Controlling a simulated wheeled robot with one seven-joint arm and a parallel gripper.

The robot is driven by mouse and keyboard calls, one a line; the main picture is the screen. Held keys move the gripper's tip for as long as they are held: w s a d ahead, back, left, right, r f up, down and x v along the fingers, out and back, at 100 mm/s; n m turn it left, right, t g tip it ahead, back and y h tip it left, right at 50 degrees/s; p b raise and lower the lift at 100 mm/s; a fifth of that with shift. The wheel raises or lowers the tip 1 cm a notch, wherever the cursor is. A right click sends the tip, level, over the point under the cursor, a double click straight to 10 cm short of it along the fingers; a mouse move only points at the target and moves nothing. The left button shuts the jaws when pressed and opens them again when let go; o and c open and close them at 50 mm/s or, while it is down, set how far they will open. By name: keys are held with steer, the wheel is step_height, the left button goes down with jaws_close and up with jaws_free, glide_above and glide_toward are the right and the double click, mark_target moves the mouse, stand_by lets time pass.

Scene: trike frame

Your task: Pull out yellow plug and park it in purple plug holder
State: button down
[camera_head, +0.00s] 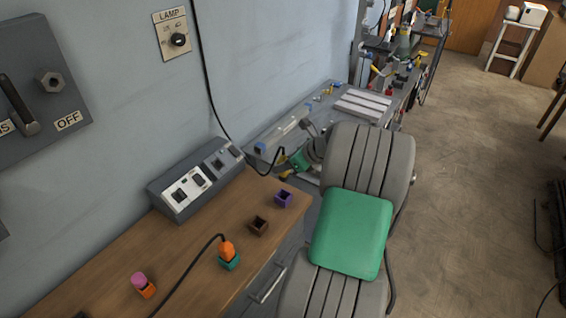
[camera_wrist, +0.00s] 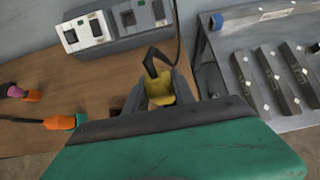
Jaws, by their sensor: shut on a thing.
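The yellow plug (camera_wrist: 160,88) is between the two fingers of my gripper (camera_wrist: 163,92) in the wrist view, with its black cable arching up from it. My gripper is shut on the plug, which is clear of the grey socket panel (camera_head: 196,180). In the head view my gripper (camera_head: 291,165) is beyond the purple plug holder (camera_head: 283,199), near the far right corner of the wooden bench top. The purple holder is a small square box and looks empty. It cannot be made out in the wrist view, where my green gripper body covers the lower middle.
A brown holder (camera_head: 258,226) looks empty. A teal holder (camera_head: 229,262) has an orange plug (camera_head: 227,249) in it. An orange holder (camera_head: 147,291) has a pink plug (camera_head: 138,279). The black cable (camera_head: 207,90) hangs along the wall. A grey workbench (camera_wrist: 220,58) stands beyond.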

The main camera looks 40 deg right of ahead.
mark_target(287, 176)
steer(key=shift+f+b, duration=1)
steer(key=shift+f, duration=1.9)
steer(key=shift+r+p, duration=0.15)
steer(key=shift+p, duration=0.3)
steer(key=shift+p, duration=1.2)
steer(key=shift+f+b, duration=0.7)
steer(key=shift+f, duration=1.45)
steer(key=c, duration=1)
jaws_free()
steer(key=shift+o, duration=0.2)
